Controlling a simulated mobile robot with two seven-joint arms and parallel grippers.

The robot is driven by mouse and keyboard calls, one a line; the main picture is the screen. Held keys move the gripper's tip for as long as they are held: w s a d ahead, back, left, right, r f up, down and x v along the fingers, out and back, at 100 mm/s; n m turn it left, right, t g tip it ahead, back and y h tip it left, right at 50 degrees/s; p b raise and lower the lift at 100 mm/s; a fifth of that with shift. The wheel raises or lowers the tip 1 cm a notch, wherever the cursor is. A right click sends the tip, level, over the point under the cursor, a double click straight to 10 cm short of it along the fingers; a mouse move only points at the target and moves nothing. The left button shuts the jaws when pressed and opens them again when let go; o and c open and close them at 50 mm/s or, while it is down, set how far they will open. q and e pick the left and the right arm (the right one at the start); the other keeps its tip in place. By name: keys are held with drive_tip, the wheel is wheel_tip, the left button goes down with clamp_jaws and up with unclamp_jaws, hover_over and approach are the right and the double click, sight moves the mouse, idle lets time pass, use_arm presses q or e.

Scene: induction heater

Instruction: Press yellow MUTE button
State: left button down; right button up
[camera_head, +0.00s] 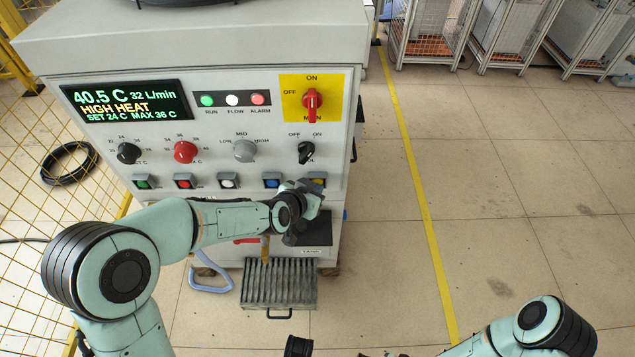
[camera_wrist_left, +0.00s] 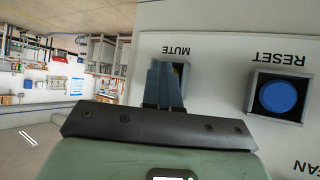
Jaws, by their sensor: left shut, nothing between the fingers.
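The yellow MUTE button (camera_head: 317,181) is at the right end of the lower button row on the heater's front panel. My left gripper (camera_head: 307,187) is shut and empty. Its fingers (camera_wrist_left: 163,84) point at the panel in front of the MUTE button and hide most of it. I cannot tell whether the fingertips touch the button.
The blue RESET button (camera_wrist_left: 278,97) is beside MUTE; it also shows in the head view (camera_head: 271,181). The black knob (camera_head: 305,152) sits above MUTE. The display (camera_head: 127,102) reads HIGH HEAT. Open floor lies right of the heater.

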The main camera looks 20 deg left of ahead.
use_arm(q)
drive_tip(key=shift+s+d+p, duration=0.2)
drive_tip(key=shift+s+p, duration=0.1)
drive_tip(key=shift+s, duration=0.45)
use_arm(e)
drive_tip(key=shift+r, duration=0.3)
use_arm(q)
drive_tip(key=s, duration=0.2)
drive_tip(key=s+d+p, duration=0.1)
drive_tip(key=s, duration=0.2)
drive_tip(key=shift+d, duration=0.2)
use_arm(e)
drive_tip(key=shift+w+r, duration=0.1)
drive_tip(key=shift+r, duration=0.7)
